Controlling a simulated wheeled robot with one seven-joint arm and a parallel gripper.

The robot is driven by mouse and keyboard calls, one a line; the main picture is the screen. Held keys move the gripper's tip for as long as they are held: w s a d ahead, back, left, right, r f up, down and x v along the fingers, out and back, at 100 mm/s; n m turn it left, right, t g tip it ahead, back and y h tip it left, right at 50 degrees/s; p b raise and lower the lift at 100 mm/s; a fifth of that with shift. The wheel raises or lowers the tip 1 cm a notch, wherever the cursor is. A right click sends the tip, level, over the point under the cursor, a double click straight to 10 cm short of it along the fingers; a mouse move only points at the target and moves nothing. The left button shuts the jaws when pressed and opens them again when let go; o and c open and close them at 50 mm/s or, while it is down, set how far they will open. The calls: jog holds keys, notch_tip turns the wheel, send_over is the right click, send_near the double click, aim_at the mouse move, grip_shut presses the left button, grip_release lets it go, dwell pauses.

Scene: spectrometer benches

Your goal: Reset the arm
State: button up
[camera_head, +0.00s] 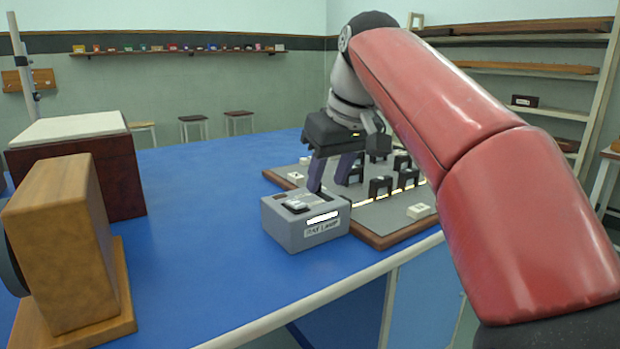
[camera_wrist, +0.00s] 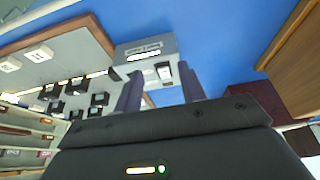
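My gripper (camera_head: 329,176) points down at the end of my red and black arm, over the near-left part of the optics board. Its two dark fingers are spread apart with nothing seen between them. A grey box with a label on its front (camera_head: 288,236) stands just below and in front of the fingers. The nearer fingertip is close to the box's top; I cannot tell if it touches. In the wrist view the open fingers (camera_wrist: 158,82) reach towards the same grey box (camera_wrist: 140,52), with its small white switch near the right finger.
The optics board (camera_head: 385,242) carries several black mounts (camera_head: 380,187) and small white labelled blocks. A wooden device (camera_head: 60,240) and a dark red box with a pale top (camera_head: 120,170) stand left on the blue table (camera_head: 210,270). Blue tabletop between them and the grey box is clear.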

jog(key=s+d+f+m+t+h, duration=0.1)
jog(key=s+d+f+m, duration=0.2)
jog(key=s+d+f, duration=0.3)
jog(key=s+d+f+m+h, duration=0.1)
jog(key=s+d+f+m, duration=0.2)
jog(key=s+f, duration=1.2)
jog(key=d+f, duration=0.3)
jog(key=f, duration=0.1)
jog(key=shift+s+d+f+m+t+h, duration=0.2)
jog(key=shift+f+m+t+h, duration=0.1)
jog(key=shift+m+t, duration=0.1)
dwell(1.1)
